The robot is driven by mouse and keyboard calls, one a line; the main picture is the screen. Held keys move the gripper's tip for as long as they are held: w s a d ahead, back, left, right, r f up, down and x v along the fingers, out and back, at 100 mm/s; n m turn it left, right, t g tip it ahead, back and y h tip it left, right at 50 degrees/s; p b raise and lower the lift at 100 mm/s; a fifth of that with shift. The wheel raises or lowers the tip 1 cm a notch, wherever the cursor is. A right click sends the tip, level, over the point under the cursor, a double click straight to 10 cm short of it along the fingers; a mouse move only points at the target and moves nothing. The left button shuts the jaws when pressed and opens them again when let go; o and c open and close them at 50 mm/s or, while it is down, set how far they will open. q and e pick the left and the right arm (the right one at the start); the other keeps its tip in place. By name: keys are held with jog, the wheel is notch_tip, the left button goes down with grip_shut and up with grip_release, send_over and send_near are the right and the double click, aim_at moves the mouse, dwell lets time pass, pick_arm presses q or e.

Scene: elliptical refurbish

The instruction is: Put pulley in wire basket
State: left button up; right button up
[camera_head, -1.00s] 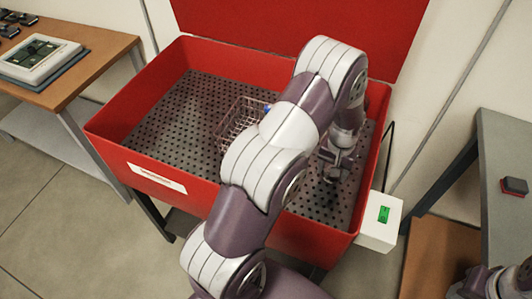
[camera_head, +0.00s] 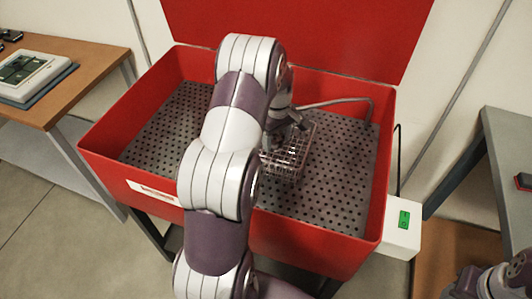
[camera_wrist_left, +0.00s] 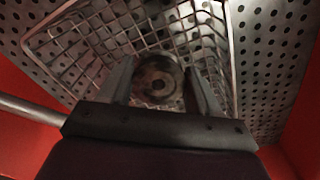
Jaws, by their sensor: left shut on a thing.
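The wire basket (camera_head: 288,152) stands on the perforated floor of the red tub, partly hidden by my left arm. My left gripper (camera_head: 292,122) is at the basket. In the left wrist view, its two fingers (camera_wrist_left: 162,84) are shut on the round grey pulley (camera_wrist_left: 157,80). The mesh of the wire basket (camera_wrist_left: 90,45) surrounds the pulley there, so it is over or within the basket; I cannot tell how deep. The pulley is not clear in the head view. Part of my right arm shows at the bottom right; its jaws are not clear.
The red tub (camera_head: 115,165) has a raised lid (camera_head: 340,30) behind it and a grey hose (camera_head: 340,101) inside. A white box with a green switch (camera_head: 404,218) is on its right. A wooden table (camera_head: 95,65) is left, a grey table (camera_head: 510,140) right.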

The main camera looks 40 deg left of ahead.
pick_arm(q)
jog(key=shift+s+a+f, duration=0.8)
jog(key=shift+s+a, duration=0.25)
jog(key=shift+s, duration=0.05)
notch_tip(320, 180, down, 4)
jog(key=shift+d+r, duration=0.15)
jog(key=shift+r, duration=0.05)
jog(key=shift+f, duration=0.3)
pick_arm(e)
jog(key=shift+a+r, duration=0.1)
jog(key=shift+a, duration=0.1)
pick_arm(q)
jog(key=shift+f, duration=0.1)
pick_arm(e)
jog(key=shift+s, duration=0.1)
pick_arm(q)
jog(key=o, duration=1.1)
